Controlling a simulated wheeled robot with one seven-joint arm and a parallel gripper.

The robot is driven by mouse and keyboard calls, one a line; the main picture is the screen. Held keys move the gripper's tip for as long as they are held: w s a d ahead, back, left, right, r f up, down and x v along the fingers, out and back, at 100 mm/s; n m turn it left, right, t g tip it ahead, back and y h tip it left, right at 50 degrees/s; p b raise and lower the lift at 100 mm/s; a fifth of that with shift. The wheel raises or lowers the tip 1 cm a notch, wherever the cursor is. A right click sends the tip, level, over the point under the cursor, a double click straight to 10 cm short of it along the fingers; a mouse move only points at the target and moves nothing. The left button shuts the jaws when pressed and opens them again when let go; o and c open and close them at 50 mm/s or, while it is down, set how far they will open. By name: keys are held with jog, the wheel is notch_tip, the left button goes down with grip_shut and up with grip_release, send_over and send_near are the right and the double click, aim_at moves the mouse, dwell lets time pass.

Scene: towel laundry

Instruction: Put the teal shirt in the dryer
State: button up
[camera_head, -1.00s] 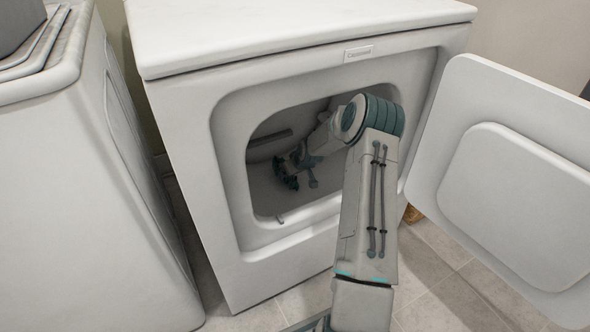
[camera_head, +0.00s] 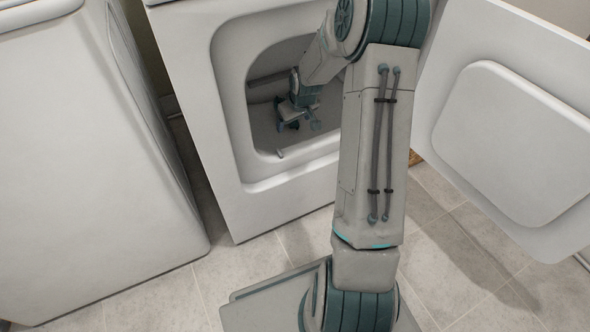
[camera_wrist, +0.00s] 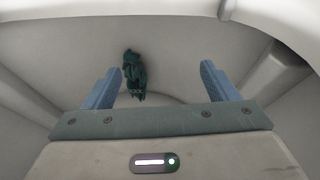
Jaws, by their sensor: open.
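The teal shirt (camera_wrist: 134,74) is a small dark green crumpled bundle lying on the drum's inner surface in the wrist view. It shows beyond and between my fingers, nearer the left one, and looks apart from them. My gripper (camera_wrist: 165,80) is open with nothing between its two blue fingers. In the head view my gripper (camera_head: 290,122) is inside the opening of the white dryer (camera_head: 222,140). The dryer door (camera_head: 515,140) stands wide open to the right. I cannot make out the shirt in the head view.
A white machine (camera_head: 90,160) stands to the left of the dryer with a narrow gap between them. Inside the drum a raised rib (camera_wrist: 272,77) runs along the right in the wrist view.

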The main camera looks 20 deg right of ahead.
jog(key=s+a+r+g, duration=0.1)
jog(key=s+a+r, duration=0.3)
jog(key=s, duration=0.6)
jog(key=s+a+r+m+g, duration=0.1)
jog(key=s+a+r, duration=0.3)
jog(key=s, duration=0.6)
jog(key=s+a+r+m+g, duration=0.1)
jog(key=s+a+r, duration=0.3)
jog(key=s+r, duration=0.3)
jog(key=s, duration=0.3)
jog(key=shift+r, duration=0.25)
jog(key=shift+s, duration=0.1)
